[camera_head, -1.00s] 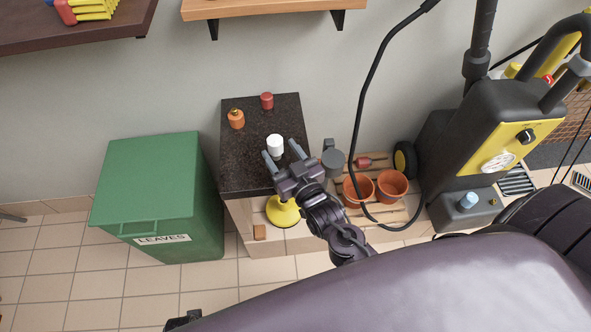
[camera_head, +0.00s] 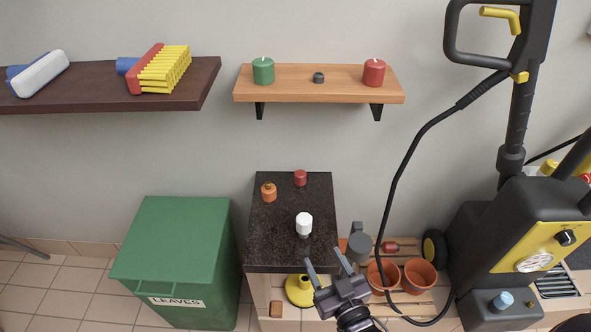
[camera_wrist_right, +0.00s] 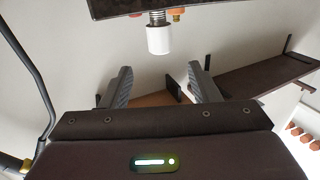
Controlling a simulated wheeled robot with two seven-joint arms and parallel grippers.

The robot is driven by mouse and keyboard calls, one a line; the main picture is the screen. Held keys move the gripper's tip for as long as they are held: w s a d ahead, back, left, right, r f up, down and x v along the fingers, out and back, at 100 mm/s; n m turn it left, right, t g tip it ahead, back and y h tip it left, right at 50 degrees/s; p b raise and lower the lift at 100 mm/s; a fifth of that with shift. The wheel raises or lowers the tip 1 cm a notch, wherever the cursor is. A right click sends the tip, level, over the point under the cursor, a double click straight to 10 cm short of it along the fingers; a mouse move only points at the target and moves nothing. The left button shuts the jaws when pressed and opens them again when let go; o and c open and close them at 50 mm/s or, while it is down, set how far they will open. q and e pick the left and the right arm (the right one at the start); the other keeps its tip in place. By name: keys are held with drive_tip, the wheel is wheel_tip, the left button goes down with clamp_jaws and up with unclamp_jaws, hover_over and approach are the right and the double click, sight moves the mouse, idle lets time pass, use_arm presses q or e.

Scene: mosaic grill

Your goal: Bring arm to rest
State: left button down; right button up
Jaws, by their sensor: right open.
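My right gripper (camera_head: 328,272) is open and empty, at the front right edge of the dark stone counter. Its two spread fingers also show in the right wrist view (camera_wrist_right: 160,88). A white-capped item (camera_head: 304,224) stands on the counter, beyond the fingertips and apart from them. In the right wrist view the white cap (camera_wrist_right: 158,39) is above the gap between the fingers. The dark counter (camera_head: 275,250) also holds an orange item (camera_head: 269,192) and a red item (camera_head: 300,178) farther back. My left gripper is not in view.
A green bin (camera_head: 178,235) stands left of the counter. Terracotta pots (camera_head: 419,276), a hanging black hose (camera_head: 397,180) and a yellow-black machine (camera_head: 535,235) are at the right. A wooden shelf (camera_head: 300,90) and a dark shelf (camera_head: 85,92) are on the wall above.

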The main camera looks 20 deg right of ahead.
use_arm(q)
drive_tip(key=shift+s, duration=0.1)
use_arm(e)
drive_tip(key=shift+w, duration=0.1)
drive_tip(key=s+d+r+g+h, duration=0.25)
drive_tip(key=s+g, duration=0.55)
drive_tip(key=g, duration=0.6)
wheel_tip(320, 180, down, 19)
drive_tip(key=g, duration=0.1)
drive_tip(key=s+d+f+n+g, duration=0.1)
drive_tip(key=s+f, duration=0.3)
drive_tip(key=f, duration=0.5)
drive_tip(key=s+f, duration=0.4)
drive_tip(key=f, duration=0.6)
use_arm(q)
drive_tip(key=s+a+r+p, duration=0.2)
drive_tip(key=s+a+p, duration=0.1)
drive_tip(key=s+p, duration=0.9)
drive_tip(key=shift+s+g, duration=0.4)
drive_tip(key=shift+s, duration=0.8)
use_arm(e)
drive_tip(key=s+d+r, duration=0.1)
drive_tip(key=s, duration=0.6)
drive_tip(key=s+d+r+g, duration=0.1)
drive_tip(key=s+d, duration=0.1)
drive_tip(key=s, duration=0.5)
drive_tip(key=shift+r+y, duration=0.25)
drive_tip(key=shift+y, duration=0.1)
